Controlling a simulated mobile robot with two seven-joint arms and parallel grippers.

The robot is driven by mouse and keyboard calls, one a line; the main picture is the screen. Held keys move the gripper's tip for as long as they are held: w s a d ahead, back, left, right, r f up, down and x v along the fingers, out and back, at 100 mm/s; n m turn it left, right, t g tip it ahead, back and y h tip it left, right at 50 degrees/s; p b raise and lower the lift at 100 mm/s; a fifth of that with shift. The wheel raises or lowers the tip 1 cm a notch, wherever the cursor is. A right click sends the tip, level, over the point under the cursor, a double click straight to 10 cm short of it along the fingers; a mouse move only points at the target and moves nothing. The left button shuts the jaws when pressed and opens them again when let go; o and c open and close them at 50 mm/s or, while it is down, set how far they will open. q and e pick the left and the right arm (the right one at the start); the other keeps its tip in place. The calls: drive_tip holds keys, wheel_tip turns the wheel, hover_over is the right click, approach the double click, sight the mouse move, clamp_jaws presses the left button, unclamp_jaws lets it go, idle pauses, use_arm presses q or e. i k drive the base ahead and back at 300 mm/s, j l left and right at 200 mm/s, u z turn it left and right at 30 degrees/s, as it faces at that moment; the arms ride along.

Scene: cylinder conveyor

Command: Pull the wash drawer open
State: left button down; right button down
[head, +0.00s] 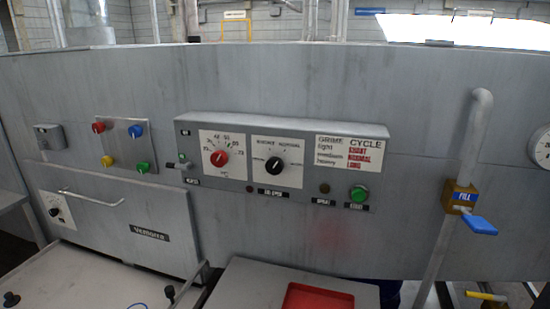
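A grey metal front panel (117,222) with a dark "Vemorra" nameplate is at the lower left of the machine. A pale bar handle (85,201) runs along its upper left part. This looks like the wash drawer's front; no label names it so. The panel sits close to the machine face, and I see no clear gap behind it. Neither of my grippers is in view, and nothing touches the handle.
A control box (277,188) with dials and a green button is mid-machine. A four-knob panel (122,146) is above the drawer front. A blue-handled FILL valve (462,196) is right. A red tray (318,297) and pale surface (80,282) are at the bottom.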

sight(144, 225)
drive_tip(key=k, duration=0.25)
drive_tip(key=k+u, duration=0.4)
drive_tip(key=u, duration=0.25)
drive_tip(key=j+u, duration=0.1)
drive_tip(key=u, duration=0.3)
drive_tip(key=i+j+u, duration=0.1)
drive_tip(key=u, duration=0.35)
drive_tip(key=i+j+u, duration=0.1)
drive_tip(key=u, duration=0.3)
drive_tip(key=i+j, duration=0.1)
drive_tip(key=i, duration=0.5)
drive_tip(key=i+j, duration=0.15)
drive_tip(key=i, duration=0.5)
drive_tip(key=i+l, duration=0.3)
drive_tip(key=i+u, duration=0.05)
drive_tip(key=i, duration=0.05)
